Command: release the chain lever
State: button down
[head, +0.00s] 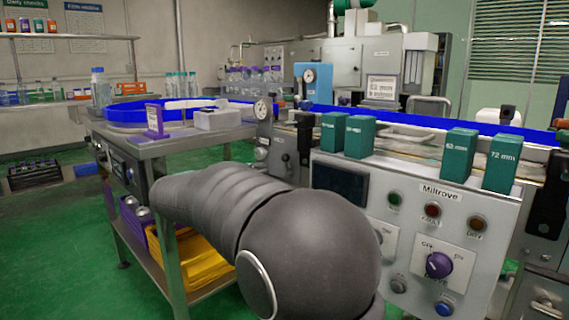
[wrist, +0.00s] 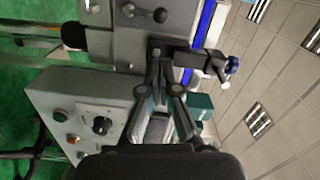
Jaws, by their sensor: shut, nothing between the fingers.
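My gripper (wrist: 165,68) is shut and empty in the wrist view. Its fingertips come together in front of a grey machine unit with dark fittings; I cannot tell whether they touch it. Beyond the tips is a lever with a black knob (wrist: 160,15). A larger black knob (wrist: 74,36) is to the left, and a blue knob (wrist: 232,65) on a metal stem is to the right. No label shows which is the chain lever. In the head view my arm hides the gripper. A small black-knobbed lever (head: 285,157) shows left of the control panel.
The control panel (head: 460,225) with buttons and a purple dial stands at right, with teal size blocks (head: 458,153) on top. A blue-edged conveyor (head: 415,128) runs behind. A metal table (head: 172,146) stands left. Green floor is open at far left.

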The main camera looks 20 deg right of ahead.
aim_at(284, 159)
jog(key=x, duration=1)
jog(key=shift+b, duration=0.35)
jog(key=shift+d+r+p, duration=0.1)
jog(key=shift+r+p, duration=0.1)
jog(key=shift+p, duration=0.35)
jog(key=shift+w+n+p, duration=0.2)
jog(key=shift+n+p, duration=0.2)
